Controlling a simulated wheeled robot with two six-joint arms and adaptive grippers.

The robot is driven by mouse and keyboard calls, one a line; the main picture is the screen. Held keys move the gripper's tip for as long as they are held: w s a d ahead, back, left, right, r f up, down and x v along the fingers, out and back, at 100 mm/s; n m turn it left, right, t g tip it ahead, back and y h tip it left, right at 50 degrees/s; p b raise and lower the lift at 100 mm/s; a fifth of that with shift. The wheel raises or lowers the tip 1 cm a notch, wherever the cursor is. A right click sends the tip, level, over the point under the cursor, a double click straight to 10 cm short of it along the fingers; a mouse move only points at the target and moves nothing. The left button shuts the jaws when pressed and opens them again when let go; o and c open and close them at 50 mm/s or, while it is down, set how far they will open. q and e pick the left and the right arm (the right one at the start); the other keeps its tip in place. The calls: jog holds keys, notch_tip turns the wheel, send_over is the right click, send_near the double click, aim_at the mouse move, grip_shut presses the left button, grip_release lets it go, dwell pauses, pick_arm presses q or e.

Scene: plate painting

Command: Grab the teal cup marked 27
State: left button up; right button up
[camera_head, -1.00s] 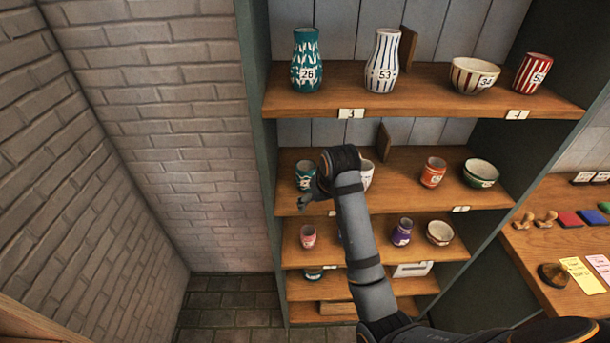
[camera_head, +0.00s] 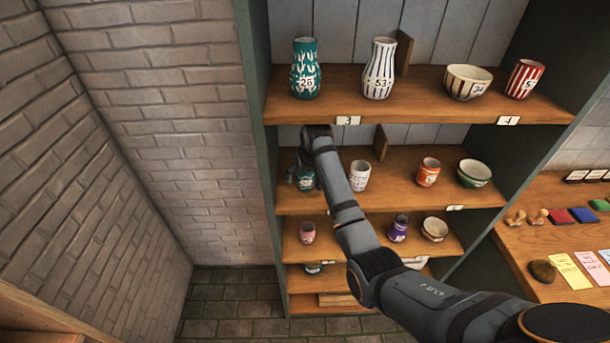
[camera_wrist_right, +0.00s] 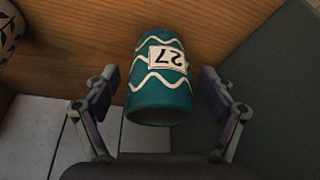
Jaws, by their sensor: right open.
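The teal cup marked 27 (camera_wrist_right: 160,95) has white wavy lines and a white label. In the right wrist view it stands between the two open fingers of my right gripper (camera_wrist_right: 160,100), with a gap on each side. In the head view the cup (camera_head: 307,182) is at the left end of the second shelf, partly covered by my gripper (camera_head: 300,180). My right arm reaches in front of the shelves from the lower right. My left gripper is not in view.
A white patterned cup (camera_head: 360,176) stands to the right on the same shelf (camera_head: 400,200), then an orange cup (camera_head: 428,172) and a green bowl (camera_head: 474,173). The upper shelf (camera_head: 420,97) is above my wrist. The unit's side panel (camera_head: 254,100) is close on the left.

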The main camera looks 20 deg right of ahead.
jog(key=shift+w+f, duration=0.15)
jog(key=shift+f, duration=0.35)
jog(key=shift+s, duration=0.2)
jog(key=shift+c, duration=0.4)
jog(key=shift+r, duration=0.1)
jog(key=shift+c, duration=1.2)
jog(key=c, duration=1.1)
